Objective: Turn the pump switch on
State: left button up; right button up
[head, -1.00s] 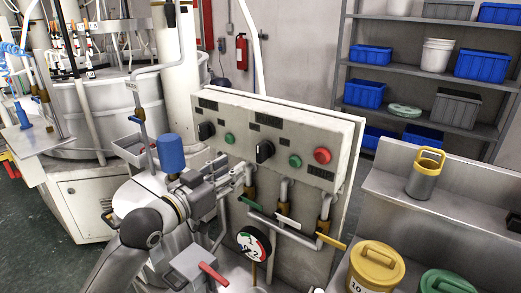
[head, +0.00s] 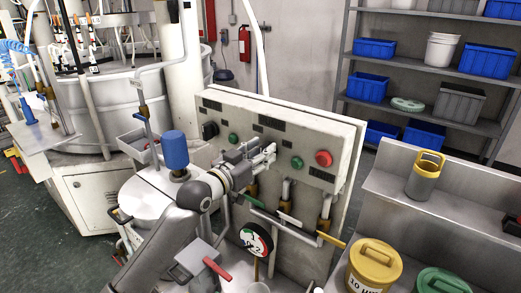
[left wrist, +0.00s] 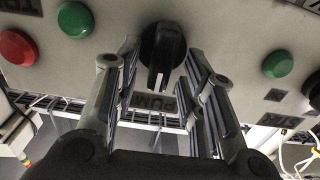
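The pump switch is a black rotary knob (left wrist: 163,50) on the pale control panel (head: 325,126). In the left wrist view it sits above an upside-down label reading PUMP, with a pale mark on its grip. My left gripper (head: 267,153) is at the panel front and hides this knob in the head view. In the left wrist view the left gripper (left wrist: 162,62) is open, one finger on each side of the knob, with gaps showing. Whether the fingertips reach past the knob's face is unclear. My right gripper is not in view.
A red button (head: 324,158) and a green button (head: 297,162) sit right of my gripper. Another green button (head: 233,138) and a second black knob (head: 209,130) are left. Below are valve pipes and a gauge (head: 256,239). A blue cylinder (head: 174,150) stands near my arm.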

pick_arm(q)
grip_shut()
dwell(0.3)
jog(key=shift+d+m, duration=0.1)
jog(key=shift+m, duration=0.2)
jog(key=shift+s+d+f+m+b, duration=0.15)
jog(key=shift+m+b, duration=0.1)
jog(key=shift+m, duration=1.6)
jog(key=shift+s+d+f+m+b, duration=0.15)
jog(key=shift+m+b, duration=0.1)
jog(key=shift+m, duration=1.65)
jog(key=shift+d+m+b, duration=0.15)
jog(key=shift+m+b, duration=0.1)
jog(key=shift+m, duration=1.6)
